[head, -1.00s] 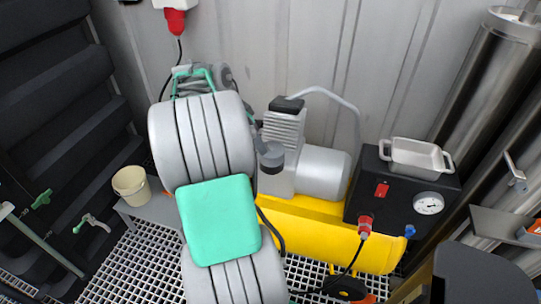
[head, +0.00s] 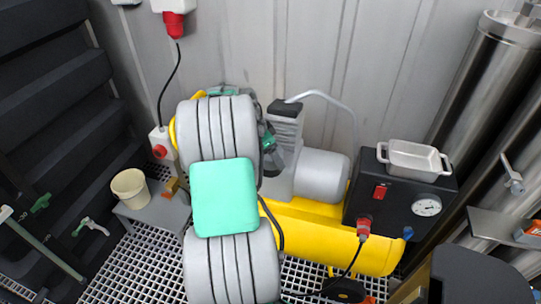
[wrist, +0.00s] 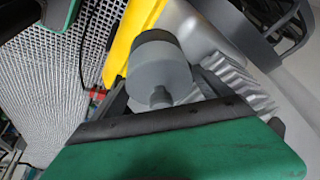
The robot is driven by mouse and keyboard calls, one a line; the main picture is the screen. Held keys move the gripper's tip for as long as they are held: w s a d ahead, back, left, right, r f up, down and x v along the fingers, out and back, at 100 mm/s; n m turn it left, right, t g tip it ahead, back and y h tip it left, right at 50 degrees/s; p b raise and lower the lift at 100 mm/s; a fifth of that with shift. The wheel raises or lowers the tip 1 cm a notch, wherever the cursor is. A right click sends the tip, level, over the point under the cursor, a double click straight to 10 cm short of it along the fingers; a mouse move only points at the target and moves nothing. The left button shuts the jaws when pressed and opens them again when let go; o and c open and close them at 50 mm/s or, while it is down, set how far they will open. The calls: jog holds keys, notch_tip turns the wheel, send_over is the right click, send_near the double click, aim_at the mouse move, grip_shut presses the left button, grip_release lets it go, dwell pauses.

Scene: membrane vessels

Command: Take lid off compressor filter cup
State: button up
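The compressor (head: 320,175) has a grey pump and motor on a yellow tank (head: 325,235). Its filter cup (wrist: 158,62) shows in the wrist view as a dark grey cylinder with a narrower stub towards the camera. My gripper (wrist: 162,88) has dark fingers on either side of the cup, apart from each other, so it looks open; whether they touch the cup is unclear. In the head view my arm mostly hides the gripper (head: 270,148) and the cup. I cannot make out a seam between lid and cup.
A black control box (head: 385,212) with a gauge (head: 426,205) and red switch stands right of the motor, with a white tray (head: 414,160) on top. A cream bucket (head: 131,188) stands at left. A curved pipe (head: 325,96) arches above the compressor. Steel cylinders stand at right.

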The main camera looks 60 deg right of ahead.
jog(key=c, duration=1)
jog(key=shift+c, duration=0.5)
jog(key=shift+r, duration=0.15)
